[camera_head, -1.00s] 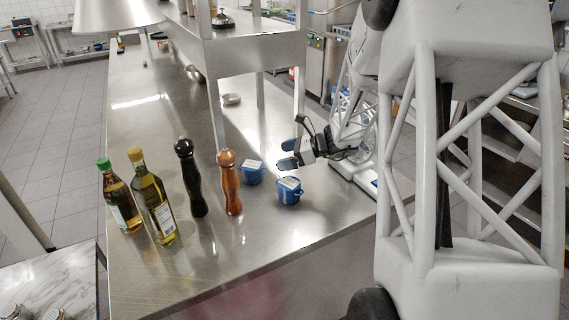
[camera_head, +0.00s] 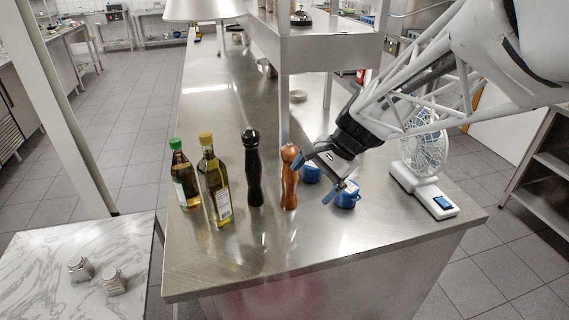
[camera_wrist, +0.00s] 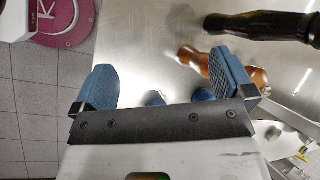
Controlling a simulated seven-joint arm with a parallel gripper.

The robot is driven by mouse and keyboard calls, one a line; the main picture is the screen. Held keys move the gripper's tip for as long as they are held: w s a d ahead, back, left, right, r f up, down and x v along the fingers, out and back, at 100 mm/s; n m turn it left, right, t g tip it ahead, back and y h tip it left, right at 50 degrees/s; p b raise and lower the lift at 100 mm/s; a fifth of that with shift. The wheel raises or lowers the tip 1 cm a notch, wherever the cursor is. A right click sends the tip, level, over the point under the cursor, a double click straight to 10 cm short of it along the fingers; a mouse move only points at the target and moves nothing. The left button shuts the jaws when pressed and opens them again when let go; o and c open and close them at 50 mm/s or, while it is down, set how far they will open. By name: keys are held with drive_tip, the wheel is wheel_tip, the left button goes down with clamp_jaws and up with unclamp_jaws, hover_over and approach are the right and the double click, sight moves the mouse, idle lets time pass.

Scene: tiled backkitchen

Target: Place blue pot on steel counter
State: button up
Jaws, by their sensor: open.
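Two small blue pots with pale labels stand on the steel counter (camera_head: 250,250). One blue pot (camera_head: 347,198) is nearer the front right; the other blue pot (camera_head: 312,174) is behind it, beside the brown pepper mill. My gripper (camera_head: 316,180) is open and empty, its blue fingers spread above and in front of the pots, partly covering them. In the wrist view my gripper (camera_wrist: 164,68) is open over bare steel. Only slivers of blue, a left pot (camera_wrist: 155,99) and a right pot (camera_wrist: 203,95), show there past the gripper's dark crossbar.
A brown mill (camera_head: 289,180), a black mill (camera_head: 251,170) and two oil bottles (camera_head: 215,185) stand left of the pots. A white fan (camera_head: 424,150) stands to the right. A steel shelf (camera_head: 330,50) rises behind. The counter's front is clear.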

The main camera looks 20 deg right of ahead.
drive_tip(key=s+a+r+n+h, duration=0.1)
drive_tip(key=s+n+h, duration=0.2)
drive_tip(key=s+n, duration=0.2)
drive_tip(key=s+a+r+n+t+h, duration=0.1)
drive_tip(key=s+a+r+n+h, duration=0.1)
drive_tip(key=s+n, duration=0.4)
drive_tip(key=s+h, duration=0.1)
drive_tip(key=s, duration=0.4)
drive_tip(key=shift+s+r, duration=0.15)
drive_tip(key=shift+s, duration=0.1)
